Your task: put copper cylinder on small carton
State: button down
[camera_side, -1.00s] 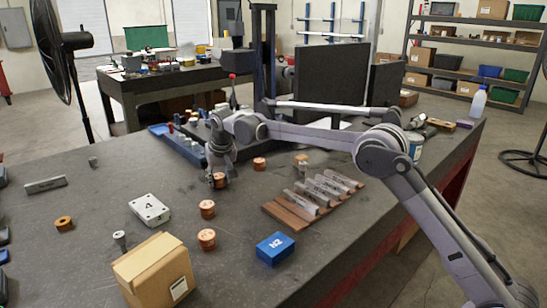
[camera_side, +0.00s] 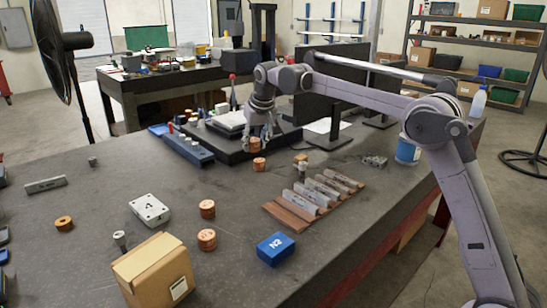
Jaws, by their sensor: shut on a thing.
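My gripper (camera_side: 260,128) is raised over the middle back of the table. It is shut on a copper cylinder (camera_side: 254,144), held clear of the tabletop. Another copper cylinder (camera_side: 259,164) stands on the table just below it. Two more copper cylinders (camera_side: 207,208) and (camera_side: 207,240) stand nearer the front, beside the carton. The small carton (camera_side: 150,262) is a closed brown cardboard box with a white label, at the front left. Its top is bare. My gripper is far behind and to the right of it.
A white block marked A (camera_side: 149,210), a copper ring (camera_side: 64,223) and a small steel piece (camera_side: 120,240) lie near the carton. A blue box (camera_side: 275,249) and a wooden rack (camera_side: 290,215) with grey bars are at right. A blue rack (camera_side: 190,147) stands behind.

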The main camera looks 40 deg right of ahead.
jog(key=s+a+r+n+y, duration=0.1)
jog(key=s+a+r+n, duration=0.25)
jog(key=s+a, duration=0.4)
jog(key=s+a+r+n+y, duration=0.25)
jog(key=s+a+r, duration=0.2)
jog(key=a, duration=0.65)
jog(key=s+a+r+n, duration=0.3)
jog(key=s+a+n, duration=0.1)
jog(key=s+a, duration=0.4)
send_over(147, 255)
jog(key=s, duration=0.1)
jog(key=shift+g, duration=0.3)
jog(key=f, duration=0.4)
jog(key=d+f, duration=0.1)
jog(key=f, duration=0.1)
jog(key=shift+f, duration=2.25)
jog(key=shift+f, duration=0.1)
jog(key=c, duration=0.9)
grip_release()
jog(key=shift+o, duration=0.2)
